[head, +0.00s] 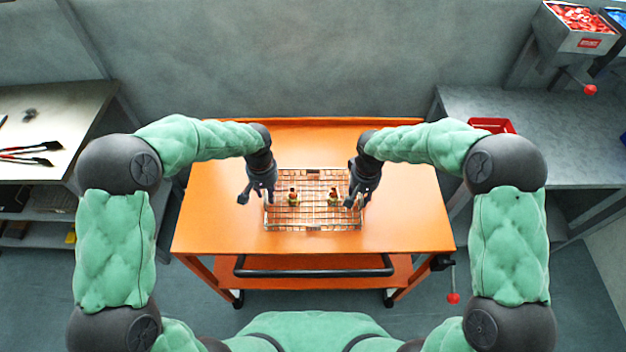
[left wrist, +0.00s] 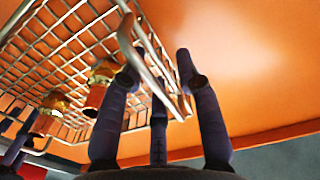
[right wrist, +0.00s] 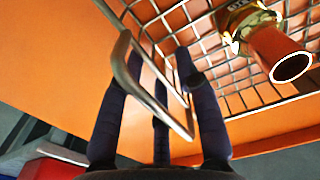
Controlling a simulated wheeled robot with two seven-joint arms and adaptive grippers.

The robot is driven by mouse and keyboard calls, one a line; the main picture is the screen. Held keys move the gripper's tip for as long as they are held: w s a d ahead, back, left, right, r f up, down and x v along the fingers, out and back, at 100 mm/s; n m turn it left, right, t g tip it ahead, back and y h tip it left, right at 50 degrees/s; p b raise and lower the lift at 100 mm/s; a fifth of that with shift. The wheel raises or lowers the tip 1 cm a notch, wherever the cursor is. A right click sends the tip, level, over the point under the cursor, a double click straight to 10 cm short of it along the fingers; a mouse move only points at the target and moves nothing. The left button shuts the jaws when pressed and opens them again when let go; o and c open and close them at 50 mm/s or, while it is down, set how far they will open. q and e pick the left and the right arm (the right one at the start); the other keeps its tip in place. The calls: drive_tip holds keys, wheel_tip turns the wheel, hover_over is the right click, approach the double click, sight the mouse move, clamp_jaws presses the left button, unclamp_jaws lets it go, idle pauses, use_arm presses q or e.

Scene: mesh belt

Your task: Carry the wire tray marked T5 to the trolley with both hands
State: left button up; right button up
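The wire tray (head: 313,228) is over the orange top of the trolley (head: 405,215) and looks level, seemingly resting on it. No T5 mark is readable. My left gripper (head: 257,196) is at the tray's left end. Its fingers are apart, with the wire end handle (left wrist: 150,75) between them in the left wrist view. My right gripper (head: 356,199) is at the right end. Its fingers are also apart, with the other handle (right wrist: 150,98) passing between them in the right wrist view.
The trolley has a dark push bar (head: 315,270) at its near side. A grey bench (head: 555,135) with a red bin (head: 492,125) stands right. The orange top is clear around the tray.

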use_arm(q)
wheel_tip(320, 180, up, 10)
drive_tip(key=shift+f, duration=0.1)
use_arm(e)
wheel_tip(320, 180, up, 12)
idle(0.6)
idle(0.5)
